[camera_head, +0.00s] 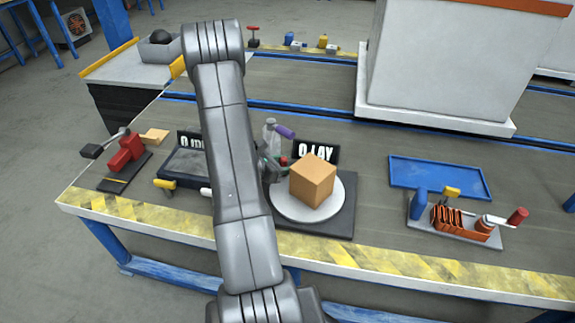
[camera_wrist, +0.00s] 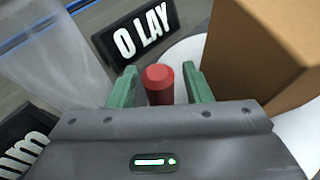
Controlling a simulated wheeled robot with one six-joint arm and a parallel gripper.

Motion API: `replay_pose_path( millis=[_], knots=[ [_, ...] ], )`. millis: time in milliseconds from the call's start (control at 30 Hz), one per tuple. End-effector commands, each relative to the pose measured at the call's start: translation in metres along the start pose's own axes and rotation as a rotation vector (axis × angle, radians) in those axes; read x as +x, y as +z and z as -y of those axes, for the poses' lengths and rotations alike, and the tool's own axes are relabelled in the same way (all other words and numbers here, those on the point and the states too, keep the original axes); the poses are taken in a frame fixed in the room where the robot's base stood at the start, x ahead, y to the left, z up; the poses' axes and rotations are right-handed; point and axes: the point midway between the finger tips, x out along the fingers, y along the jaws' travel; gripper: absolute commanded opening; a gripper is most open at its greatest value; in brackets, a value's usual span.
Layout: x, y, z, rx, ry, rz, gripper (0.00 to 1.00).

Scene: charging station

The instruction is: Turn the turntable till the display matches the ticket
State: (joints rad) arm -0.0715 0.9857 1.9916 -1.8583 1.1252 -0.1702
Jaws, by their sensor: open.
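The turntable is a white round disc (camera_head: 335,208) on a dark square base (camera_head: 345,225), with a plain orange-brown box (camera_head: 313,180) on it. A red knob (camera_head: 283,161) stands at the disc's back left edge; whether it is fixed to the disc I cannot tell. My gripper (camera_head: 272,166) is partly hidden by my arm. In the wrist view, its green fingers (camera_wrist: 160,82) are open on either side of the red knob (camera_wrist: 160,95); contact is unclear. A black sign reading "0 LAY" (camera_wrist: 141,33) stands behind the disc. I cannot identify the ticket.
A dark tray (camera_head: 185,164) with a second, partly hidden sign (camera_head: 190,139) lies left of my arm. A clear bottle (camera_head: 270,136) stands behind the gripper.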

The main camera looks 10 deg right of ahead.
Motion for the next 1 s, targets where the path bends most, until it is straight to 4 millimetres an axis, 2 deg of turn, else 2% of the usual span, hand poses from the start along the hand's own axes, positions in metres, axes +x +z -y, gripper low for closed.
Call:
replay_pose_path(
  millis=[367, 600, 1000],
  knots=[
    [0.0052, 0.0002, 0.0003, 0.000, -0.001, 0.000, 0.45],
    [0.0051, 0.0001, 0.0003, 0.000, -0.001, 0.000, 0.00],
    [0.0073, 0.0000, -0.0044, -0.005, 0.014, 0.001, 0.00]
  ],
)
